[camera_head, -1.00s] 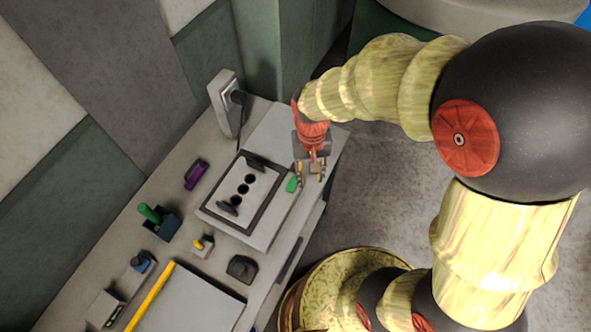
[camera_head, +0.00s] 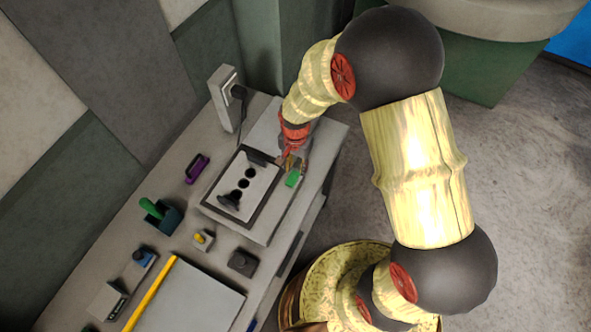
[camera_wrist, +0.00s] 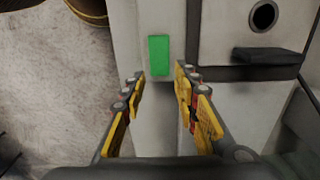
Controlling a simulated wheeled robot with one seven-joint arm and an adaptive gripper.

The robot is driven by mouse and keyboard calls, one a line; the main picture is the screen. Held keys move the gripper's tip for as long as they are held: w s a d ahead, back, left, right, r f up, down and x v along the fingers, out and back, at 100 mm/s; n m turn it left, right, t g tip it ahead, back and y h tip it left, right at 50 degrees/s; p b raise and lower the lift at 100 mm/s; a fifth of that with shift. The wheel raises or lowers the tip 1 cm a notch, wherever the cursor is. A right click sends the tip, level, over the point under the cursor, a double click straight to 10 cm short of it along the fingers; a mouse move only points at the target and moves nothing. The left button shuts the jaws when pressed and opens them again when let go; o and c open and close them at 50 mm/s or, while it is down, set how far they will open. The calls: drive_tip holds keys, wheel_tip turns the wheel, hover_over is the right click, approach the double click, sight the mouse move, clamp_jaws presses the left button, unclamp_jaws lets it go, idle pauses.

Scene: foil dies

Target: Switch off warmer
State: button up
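The warmer (camera_head: 262,228) is a grey box on the bench with a dark-framed top plate holding several round holes. A green switch (camera_head: 292,179) sits on its right-hand side in the head view. In the wrist view the green switch (camera_wrist: 159,55) lies straight ahead of my gripper (camera_wrist: 160,78), beyond the fingertips. My gripper (camera_head: 290,162) has its two yellow fingers apart with nothing between them. It hovers just behind the switch in the head view; whether it touches the warmer cannot be told.
A wall socket box (camera_head: 226,99) with a plugged cord stands behind. A purple item (camera_head: 197,168), a green-handled tool in a blue holder (camera_head: 160,214), a yellow-topped block (camera_head: 203,239) and a dark block (camera_head: 242,263) lie left and front. Floor is clear on the right.

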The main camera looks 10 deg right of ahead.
sight(293, 179)
drive_tip(key=shift+f, duration=1.4)
drive_tip(key=shift+c, duration=0.8)
clamp_jaws()
